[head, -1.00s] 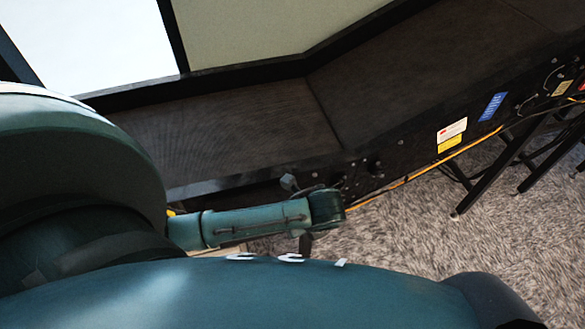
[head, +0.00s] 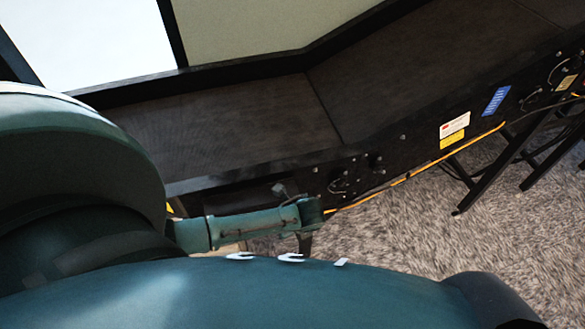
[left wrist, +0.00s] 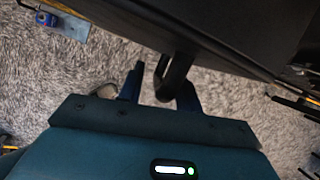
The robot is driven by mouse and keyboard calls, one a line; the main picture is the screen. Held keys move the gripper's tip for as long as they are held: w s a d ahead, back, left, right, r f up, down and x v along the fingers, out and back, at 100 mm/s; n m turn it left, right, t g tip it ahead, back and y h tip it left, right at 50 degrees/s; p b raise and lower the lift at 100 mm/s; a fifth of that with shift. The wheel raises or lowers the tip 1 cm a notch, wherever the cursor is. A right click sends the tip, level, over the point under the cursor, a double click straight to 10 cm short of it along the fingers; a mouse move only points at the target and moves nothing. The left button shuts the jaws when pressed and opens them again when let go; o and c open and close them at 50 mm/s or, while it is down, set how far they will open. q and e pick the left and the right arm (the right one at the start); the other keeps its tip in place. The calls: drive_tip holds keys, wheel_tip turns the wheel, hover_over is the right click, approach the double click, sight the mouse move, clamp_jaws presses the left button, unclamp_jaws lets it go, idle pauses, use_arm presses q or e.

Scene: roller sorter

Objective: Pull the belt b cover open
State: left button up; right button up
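In the left wrist view a dark handle (left wrist: 174,78) hangs from the edge of a large black panel (left wrist: 240,30). This panel seems to be the belt b cover, but no label on it shows. My left gripper (left wrist: 160,92) is at the handle, its two fingers apart. The handle's loop lies between the fingers, nearer the right one, and I see a gap at the left finger. In the head view my teal arm reaches to the conveyor's near side wall; the handle and fingers cannot be made out there. My right gripper is not in view.
The black conveyor (head: 235,125) runs from left to upper right. Its side carries labels (head: 453,131) and an orange cable (head: 405,177). Dark support legs (head: 478,180) stand on the grey carpet (head: 420,250). Open carpet lies at the lower right.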

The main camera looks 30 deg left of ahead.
use_arm(q)
drive_tip(key=shift+c, duration=0.2)
clamp_jaws()
idle(0.4)
